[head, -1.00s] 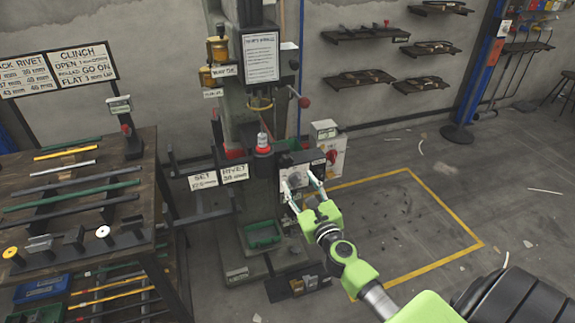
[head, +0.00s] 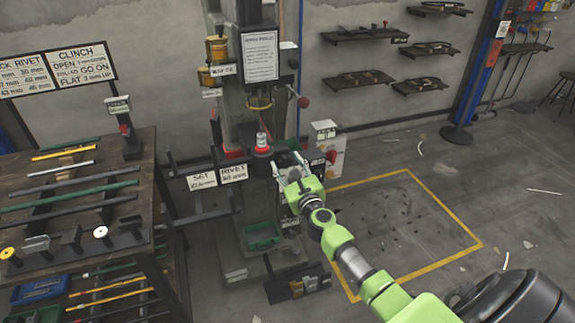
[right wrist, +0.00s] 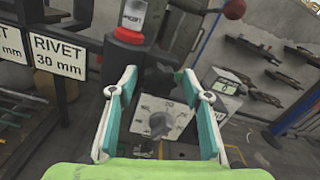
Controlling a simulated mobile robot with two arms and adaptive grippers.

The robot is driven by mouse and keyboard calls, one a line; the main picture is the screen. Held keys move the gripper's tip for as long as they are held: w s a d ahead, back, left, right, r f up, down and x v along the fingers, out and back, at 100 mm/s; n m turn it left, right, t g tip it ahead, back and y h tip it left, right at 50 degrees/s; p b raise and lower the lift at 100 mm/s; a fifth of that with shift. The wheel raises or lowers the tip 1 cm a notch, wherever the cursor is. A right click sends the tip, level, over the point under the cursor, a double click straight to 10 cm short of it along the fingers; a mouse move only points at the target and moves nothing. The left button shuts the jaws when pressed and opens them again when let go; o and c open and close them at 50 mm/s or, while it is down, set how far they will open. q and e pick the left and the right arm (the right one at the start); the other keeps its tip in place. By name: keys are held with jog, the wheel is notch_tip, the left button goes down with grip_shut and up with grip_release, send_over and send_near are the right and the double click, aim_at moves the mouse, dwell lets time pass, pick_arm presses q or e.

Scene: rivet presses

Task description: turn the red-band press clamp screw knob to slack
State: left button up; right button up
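The press (head: 263,203) is a tall grey column with a red band (head: 262,149) around its dark tooling post; the band also shows in the right wrist view (right wrist: 130,35). In the right wrist view a grey knob (right wrist: 157,123) sits on a white marked dial plate (right wrist: 178,112). I cannot tell for certain that it is the clamp screw knob. My right gripper (head: 291,164) is open and empty in front of the press, its two fingers (right wrist: 160,82) on either side of the knob in the wrist view. In the head view the gripper largely hides the plate. My left gripper is not in view.
A "RIVET 30 mm" sign (right wrist: 58,55) hangs left of the gripper. A red-ball lever (head: 303,102) sticks out above it. A white box with a display (right wrist: 225,83) stands to the right. A parts rack (head: 90,215) is at left. Floor inside the yellow outline (head: 410,262) is mostly clear.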

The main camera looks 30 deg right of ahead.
jog(key=c, duration=1)
